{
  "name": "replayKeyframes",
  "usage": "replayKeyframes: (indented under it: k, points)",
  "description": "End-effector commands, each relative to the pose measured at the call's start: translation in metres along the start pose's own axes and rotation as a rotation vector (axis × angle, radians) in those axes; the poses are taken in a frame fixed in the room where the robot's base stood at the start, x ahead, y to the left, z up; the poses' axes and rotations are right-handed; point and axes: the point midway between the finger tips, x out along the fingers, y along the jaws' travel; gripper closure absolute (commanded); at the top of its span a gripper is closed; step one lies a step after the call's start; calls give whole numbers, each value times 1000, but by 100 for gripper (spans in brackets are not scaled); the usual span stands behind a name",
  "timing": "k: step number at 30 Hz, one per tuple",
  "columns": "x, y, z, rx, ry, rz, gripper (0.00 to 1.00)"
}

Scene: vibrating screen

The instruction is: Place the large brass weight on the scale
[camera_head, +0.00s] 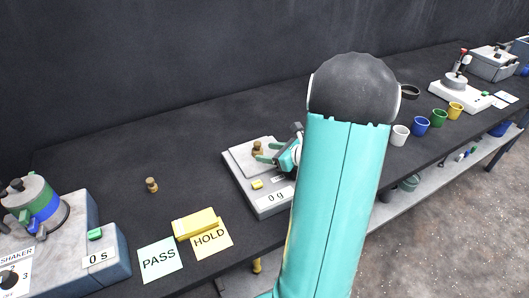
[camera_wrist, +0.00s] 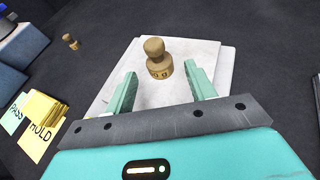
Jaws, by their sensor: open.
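A brass weight (camera_head: 257,148) with a knob top stands upright over the pale pan of the scale (camera_head: 272,202), whose display reads 0 g. In the wrist view this weight (camera_wrist: 155,60) looks large, with a partly readable gram marking, and the scale's pan (camera_wrist: 215,58) lies beneath it. My gripper (camera_wrist: 160,72) is open, its green fingertips on either side of the weight's base with gaps visible. In the head view my gripper (camera_head: 264,153) is low at the pan. A second brass weight (camera_head: 152,185) stands on the dark table left of the scale; it also shows in the wrist view (camera_wrist: 70,41).
A shaker (camera_head: 75,245) stands at far left. Several coloured cups (camera_head: 421,125) stand to the right. Table behind the scale is clear.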

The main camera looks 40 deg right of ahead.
Motion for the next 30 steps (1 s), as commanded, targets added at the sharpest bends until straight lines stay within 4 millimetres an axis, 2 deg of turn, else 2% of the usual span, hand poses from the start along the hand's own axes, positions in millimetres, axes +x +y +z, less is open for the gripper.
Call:
replayKeyframes:
  k: [6,12,17,23,26,29,30]
  points:
    - [-50,0,0,-1,-1,-3,45]
    - [-84,0,0,-2,-1,-2,45]
    - [-96,0,0,0,0,0,45]
    - [-95,4,2,-13,4,11,45]
    - [-84,25,16,-100,29,75,45]
    - [-66,70,40,-294,82,209,45]
    - [-59,95,49,-400,107,278,45]
